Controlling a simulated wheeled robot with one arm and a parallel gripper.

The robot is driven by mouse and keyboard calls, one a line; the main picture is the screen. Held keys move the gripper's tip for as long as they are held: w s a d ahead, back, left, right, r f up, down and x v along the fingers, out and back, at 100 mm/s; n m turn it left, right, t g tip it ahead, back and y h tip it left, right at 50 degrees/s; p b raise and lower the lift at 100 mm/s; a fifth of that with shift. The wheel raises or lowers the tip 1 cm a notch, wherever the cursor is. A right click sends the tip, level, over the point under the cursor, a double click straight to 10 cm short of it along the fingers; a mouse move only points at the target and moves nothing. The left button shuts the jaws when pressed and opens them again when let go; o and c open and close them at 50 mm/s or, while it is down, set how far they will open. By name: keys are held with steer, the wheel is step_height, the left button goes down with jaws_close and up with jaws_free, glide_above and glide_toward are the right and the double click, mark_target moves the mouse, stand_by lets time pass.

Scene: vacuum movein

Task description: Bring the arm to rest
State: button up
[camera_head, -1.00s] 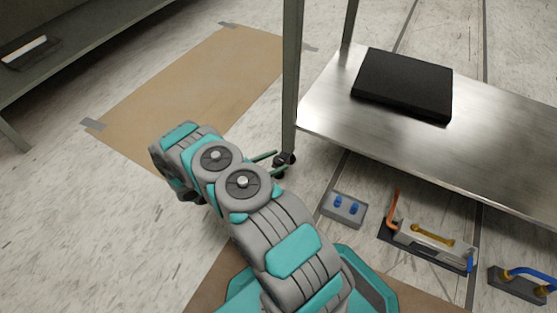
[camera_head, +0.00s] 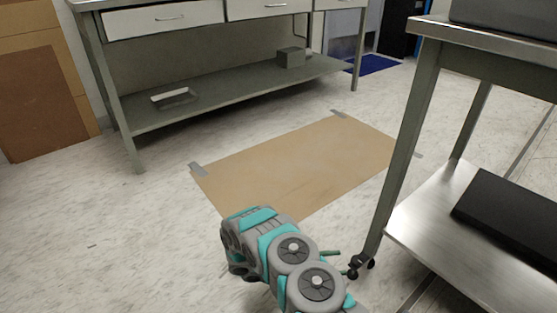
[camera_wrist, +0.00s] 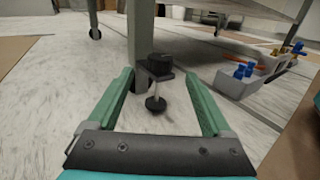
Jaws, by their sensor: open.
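My gripper (camera_wrist: 158,95) shows in the wrist view with its two green fingers spread wide apart and nothing held between them. Beyond the fingers is the foot of a table leg with a black caster (camera_wrist: 157,80). In the head view my grey and teal arm reaches up from the bottom, and the green fingertips (camera_head: 331,263) show just left of the steel table's caster (camera_head: 361,265). Most of the gripper is hidden behind the arm there. I cannot tell whether a finger touches the leg.
A steel table (camera_head: 418,240) with a black flat box (camera_head: 510,215) on its lower shelf stands at right. A workbench (camera_head: 225,100) stands at the back. A brown sheet (camera_head: 290,165) is taped to the floor. Blue-knobbed parts (camera_wrist: 243,72) lie right of the gripper. Floor at left is clear.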

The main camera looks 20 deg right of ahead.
steer(key=s+a+r+m+g+y+p, duration=0.1)
steer(key=s+r+m+g+y+p, duration=0.25)
steer(key=r, duration=1.15)
steer(key=s+a+r+m+g+y+p, duration=0.15)
steer(key=s+r+m+y, duration=0.4)
steer(key=r, duration=0.85)
steer(key=s+a+r+m+t+y+p, duration=0.6)
steer(key=s+a+r+m+y+p, duration=0.1)
steer(key=s+a+r, duration=1)
steer(key=s+r+y, duration=0.1)
steer(key=s+r, duration=0.1)
steer(key=s, duration=0.1)
steer(key=shift+a+y, duration=0.4)
